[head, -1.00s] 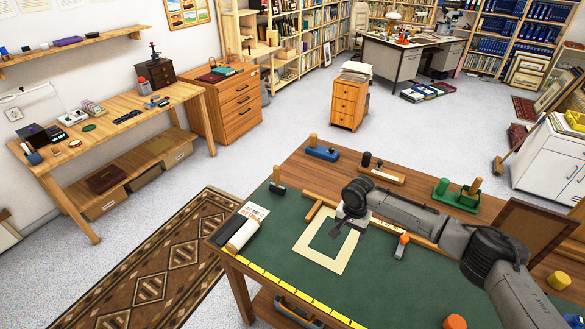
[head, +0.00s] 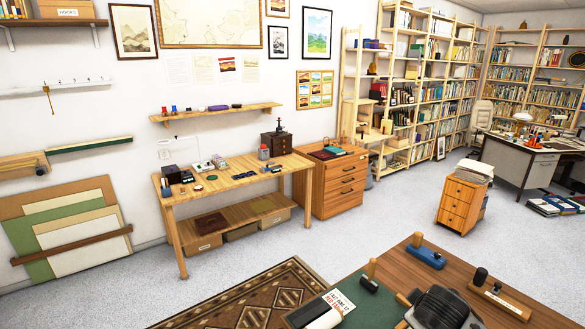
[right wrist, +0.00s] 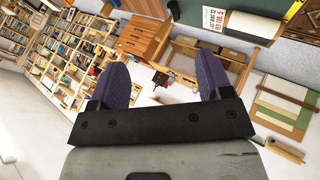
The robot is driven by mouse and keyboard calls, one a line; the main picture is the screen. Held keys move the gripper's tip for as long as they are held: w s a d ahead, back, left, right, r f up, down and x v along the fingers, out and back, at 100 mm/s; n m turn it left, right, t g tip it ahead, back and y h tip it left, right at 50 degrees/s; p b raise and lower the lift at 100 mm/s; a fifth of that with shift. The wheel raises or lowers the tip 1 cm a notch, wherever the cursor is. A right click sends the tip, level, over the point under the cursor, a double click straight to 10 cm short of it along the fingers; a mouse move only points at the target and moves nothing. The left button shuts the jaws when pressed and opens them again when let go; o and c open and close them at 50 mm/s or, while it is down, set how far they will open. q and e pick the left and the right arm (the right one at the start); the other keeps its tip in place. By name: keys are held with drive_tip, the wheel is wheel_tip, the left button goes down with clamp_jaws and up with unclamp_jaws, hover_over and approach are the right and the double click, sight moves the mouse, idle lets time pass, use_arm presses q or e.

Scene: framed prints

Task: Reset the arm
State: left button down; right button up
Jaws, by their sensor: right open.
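My right gripper (right wrist: 163,70) shows in the right wrist view with its two purple finger pads spread apart and nothing between them. It points out over the room, which appears tilted in that view. In the head view, a dark grey part of my right arm (head: 440,310) shows at the bottom edge, in front of the worktable; its gripper cannot be made out there. My left gripper is in neither view.
The worktable (head: 455,283) fills the bottom right, with a blue-based tool (head: 426,257), a wooden-based tool (head: 500,302) and a printed card (head: 338,302). A wooden bench (head: 235,181) stands along the wall. Grey floor lies between them.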

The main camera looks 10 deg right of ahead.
drive_tip(key=s+a+r+t+y, duration=0.1)
drive_tip(key=s+a+t+y, duration=0.25)
drive_tip(key=s+a, duration=0.8)
drive_tip(key=s+a+f+m+g, duration=0.15)
drive_tip(key=s+f+g, duration=0.25)
drive_tip(key=s+f, duration=0.85)
drive_tip(key=s+f+m+g, duration=0.25)
drive_tip(key=s+f, duration=0.75)
drive_tip(key=s, duration=0.5)
wheel_tip(320, 180, up, 23)
drive_tip(key=p, duration=2.3)
drive_tip(key=shift+s+a+g, duration=0.15)
drive_tip(key=shift+g, duration=0.25)
drive_tip(key=shift+y, duration=0.25)
